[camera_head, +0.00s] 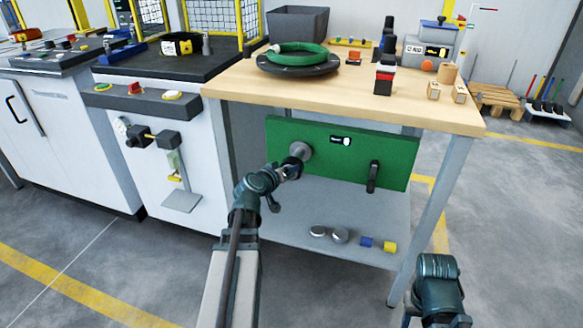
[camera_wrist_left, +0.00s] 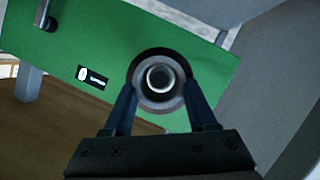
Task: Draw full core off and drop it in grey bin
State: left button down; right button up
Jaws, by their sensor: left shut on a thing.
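A grey, hollow round core (camera_wrist_left: 160,100) sits at the green panel (camera_wrist_left: 160,28), with a dark ring around it in the left wrist view. My left gripper (camera_head: 293,165) is at the panel's left part in the head view, with its fingers on both sides of the core and shut on it. A grey round end (camera_head: 301,151) shows beside the gripper; the jaws hide part of it. The grey bin (camera_head: 297,24) stands on the table's back left corner. Only part of my right arm shows at the lower right; its gripper is out of view.
A dark handle (camera_head: 373,177) sticks out of the panel's right part. On the wooden tabletop (camera_head: 335,97) stand a green coil (camera_head: 297,54) on a dark round plate and several small items. The shelf below (camera_head: 290,215) holds grey discs and blue and yellow pieces.

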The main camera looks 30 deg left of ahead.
pick_arm(q)
jog(key=shift+s+d, duration=0.2)
jog(key=shift+s, duration=0.8)
jog(key=shift+r, duration=0.1)
dwell(0.9)
